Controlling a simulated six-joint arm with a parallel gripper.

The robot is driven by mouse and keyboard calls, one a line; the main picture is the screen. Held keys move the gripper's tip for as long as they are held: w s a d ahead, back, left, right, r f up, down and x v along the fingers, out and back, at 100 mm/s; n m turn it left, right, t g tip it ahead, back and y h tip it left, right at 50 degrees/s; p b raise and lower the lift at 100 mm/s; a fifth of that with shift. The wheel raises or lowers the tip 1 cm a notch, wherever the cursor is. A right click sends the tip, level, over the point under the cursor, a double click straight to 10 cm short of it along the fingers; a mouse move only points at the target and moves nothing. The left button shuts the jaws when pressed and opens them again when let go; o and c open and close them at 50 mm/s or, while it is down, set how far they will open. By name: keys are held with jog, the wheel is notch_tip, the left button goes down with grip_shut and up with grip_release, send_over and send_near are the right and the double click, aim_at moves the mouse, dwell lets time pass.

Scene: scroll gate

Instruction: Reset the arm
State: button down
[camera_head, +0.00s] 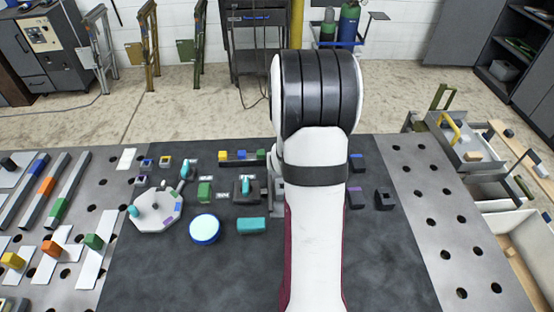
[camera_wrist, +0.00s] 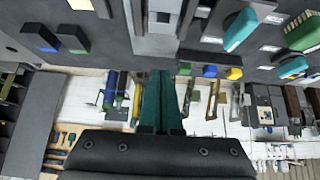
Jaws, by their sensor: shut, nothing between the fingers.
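My gripper (camera_wrist: 161,76) shows in the wrist view as two dark teal fingers side by side, shut, with nothing between them. It is above the dark work mat, not visibly touching anything. In the head view my white arm with a black ribbed joint rises through the middle and hides the gripper and part of the mat (camera_head: 170,285). The wrist view looks across the table with the room appearing upside down.
Dark blocks (camera_head: 384,199) lie on the right. Rails with coloured blocks (camera_head: 46,186) stand far left. Perforated metal (camera_head: 440,220) at right is clear.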

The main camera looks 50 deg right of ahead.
jog(key=s+a+r+n+g+y, duration=0.15)
jog(key=a+r, duration=0.25)
jog(key=a, duration=0.5)
jog(key=a+r+y, duration=0.2)
jog(key=a+r, duration=0.1)
jog(key=a, duration=0.7)
jog(key=s+a+r+n+g+y, duration=0.1)
jog(key=s+a+r+g+y, duration=0.1)
jog(key=s+a, duration=0.6)
jog(key=s+a+r+n+g+y, duration=0.1)
jog(key=s+a+r+g+y, duration=0.1)
jog(key=s+a, duration=0.7)
jog(key=shift+s+r, duration=0.35)
jog(key=shift+r, duration=0.1)
